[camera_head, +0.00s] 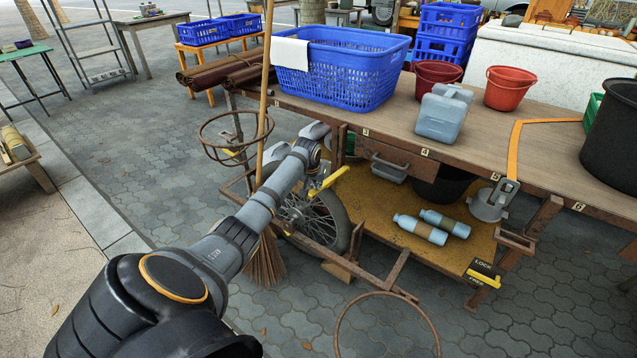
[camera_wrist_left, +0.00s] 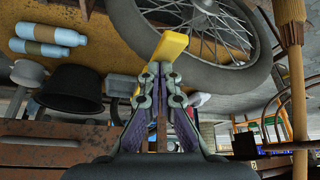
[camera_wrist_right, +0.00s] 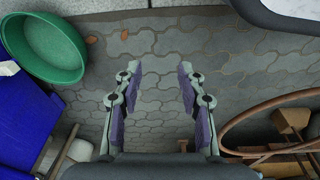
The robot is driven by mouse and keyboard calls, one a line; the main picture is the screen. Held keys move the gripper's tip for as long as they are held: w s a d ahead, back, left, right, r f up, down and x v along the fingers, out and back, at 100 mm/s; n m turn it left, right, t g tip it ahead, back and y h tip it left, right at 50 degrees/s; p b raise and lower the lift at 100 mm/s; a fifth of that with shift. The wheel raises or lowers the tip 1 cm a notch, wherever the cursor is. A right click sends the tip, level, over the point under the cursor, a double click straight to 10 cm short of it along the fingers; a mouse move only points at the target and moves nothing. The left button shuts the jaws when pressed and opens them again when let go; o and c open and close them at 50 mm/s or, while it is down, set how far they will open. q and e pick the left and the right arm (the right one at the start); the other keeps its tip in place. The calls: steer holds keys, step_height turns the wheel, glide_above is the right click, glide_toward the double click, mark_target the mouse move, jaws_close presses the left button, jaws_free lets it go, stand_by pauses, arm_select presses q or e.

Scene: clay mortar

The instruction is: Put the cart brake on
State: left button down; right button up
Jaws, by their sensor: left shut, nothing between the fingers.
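The wooden cart (camera_head: 400,115) stands on the pavement with its spoked wheel (camera_head: 336,212) under the left end. A yellow lever (camera_head: 328,181) sticks out beside the wheel. In the left wrist view a yellow bar (camera_wrist_left: 172,47), apparently this lever, lies right at the fingertips. My left gripper (camera_wrist_left: 160,70) is shut and empty there; whether it touches the bar I cannot tell. In the head view its fingers are mostly hidden at the wrist. A LOCK/FREE plate with yellow (camera_head: 484,276) sits at the lower shelf's front corner. My right gripper (camera_wrist_right: 159,68) is open and empty above the pavement.
A broom (camera_head: 264,262) stands upright by the wheel, close to my left arm. Rusty rings (camera_head: 234,140) and bars project from the cart's left end. Two blue bottles (camera_head: 420,228) lie on the lower shelf. A green basin (camera_wrist_right: 45,50) is left of my right gripper.

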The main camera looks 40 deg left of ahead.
mark_target(316, 193)
arm_select(q)
steer(key=shift+f, duration=0.75)
arm_select(e)
steer(key=shift+f, duration=0.2)
arm_select(q)
steer(key=shift+r, duration=0.1)
arm_select(e)
steer(key=shift+r, duration=0.1)
arm_select(q)
steer(key=p, duration=0.2)
steer(key=s+p, duration=0.1)
steer(key=shift+s+d+r+p, duration=0.25)
steer(key=shift+d+r+p, duration=0.1)
steer(key=shift+r, duration=0.05)
steer(key=p, duration=0.1)
steer(key=s+p, duration=0.1)
steer(key=shift+d+r+p, duration=0.3)
steer(key=shift+p, duration=0.1)
steer(key=shift+s, duration=0.15)
steer(key=shift+f, duration=0.2)
arm_select(e)
steer(key=s+d+f, duration=0.2)
steer(key=s+f, duration=0.4)
steer(key=s, duration=0.3)
steer(key=shift+d, duration=0.1)
